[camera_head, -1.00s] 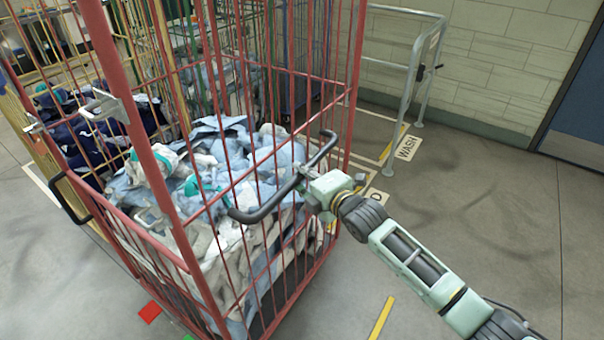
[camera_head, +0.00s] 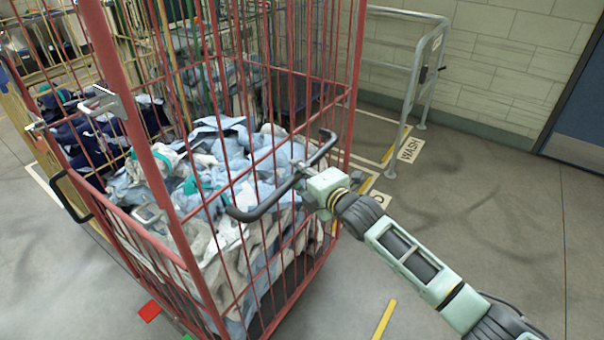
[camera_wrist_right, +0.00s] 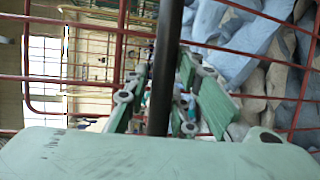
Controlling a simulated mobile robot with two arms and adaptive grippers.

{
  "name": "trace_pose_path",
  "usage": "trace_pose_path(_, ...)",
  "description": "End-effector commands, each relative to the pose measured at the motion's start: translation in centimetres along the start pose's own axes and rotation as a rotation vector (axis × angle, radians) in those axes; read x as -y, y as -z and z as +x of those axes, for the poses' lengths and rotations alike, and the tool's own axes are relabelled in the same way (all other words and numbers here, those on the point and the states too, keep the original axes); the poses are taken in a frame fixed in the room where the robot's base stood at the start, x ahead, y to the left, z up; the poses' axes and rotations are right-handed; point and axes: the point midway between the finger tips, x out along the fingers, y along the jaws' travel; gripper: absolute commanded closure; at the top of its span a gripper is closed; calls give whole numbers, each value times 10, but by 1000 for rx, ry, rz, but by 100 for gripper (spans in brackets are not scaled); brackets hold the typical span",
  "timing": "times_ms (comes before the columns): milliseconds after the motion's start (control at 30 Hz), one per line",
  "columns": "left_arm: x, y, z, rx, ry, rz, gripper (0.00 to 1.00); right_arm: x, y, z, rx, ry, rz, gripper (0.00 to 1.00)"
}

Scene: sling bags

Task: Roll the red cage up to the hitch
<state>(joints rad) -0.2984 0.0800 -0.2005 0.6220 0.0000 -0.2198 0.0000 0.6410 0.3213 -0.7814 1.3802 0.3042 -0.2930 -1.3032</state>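The red cage (camera_head: 118,90) fills the left and middle of the head view. It is a tall wire cage on the floor, loaded with light blue and white cloths (camera_head: 225,150). My right gripper (camera_head: 304,178) is at the cage's black handle (camera_head: 262,212), on the side facing right. In the right wrist view the dark bar of the handle (camera_wrist_right: 164,70) passes between the gripper's green fingers (camera_wrist_right: 168,88), which appear closed around it. My left gripper is out of view. I cannot pick out the hitch.
A grey metal rail (camera_head: 412,80) stands by the tiled wall, beside a floor label reading WASH (camera_head: 411,150). A blue door (camera_head: 580,115) is at the right. Other cages, one yellow (camera_head: 60,175), stand behind the red one. The floor at right (camera_head: 500,220) is clear.

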Motion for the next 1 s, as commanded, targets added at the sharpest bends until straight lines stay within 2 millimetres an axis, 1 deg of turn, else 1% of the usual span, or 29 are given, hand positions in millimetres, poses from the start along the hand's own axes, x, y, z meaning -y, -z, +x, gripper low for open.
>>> trace_pose_path(33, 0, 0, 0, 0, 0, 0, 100, -1, 0, 0, 0, -1, 1, 70)
trace_pose_path(100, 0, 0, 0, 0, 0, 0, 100, 0, 0, 0, 0, 0, 2, 64)
trace_pose_path(133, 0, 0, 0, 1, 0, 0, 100, 0, 0, 0, 0, 0, 2, 63)
trace_pose_path(333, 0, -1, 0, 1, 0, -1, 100, 1, 0, 0, 0, 2, 3, 63)
trace_pose_path(433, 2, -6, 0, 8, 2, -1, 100, 1, 0, -1, 0, 3, 4, 63)
trace_pose_path(567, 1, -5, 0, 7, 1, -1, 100, 2, 0, -8, 0, 2, 4, 63)
trace_pose_path(667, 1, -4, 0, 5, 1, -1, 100, 2, -1, -20, 0, 4, 4, 63)
trace_pose_path(767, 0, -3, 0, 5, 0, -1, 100, 2, 0, -38, 0, 3, 3, 63)
trace_pose_path(1000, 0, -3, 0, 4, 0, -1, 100, 2, 0, -84, 0, 3, 2, 63)
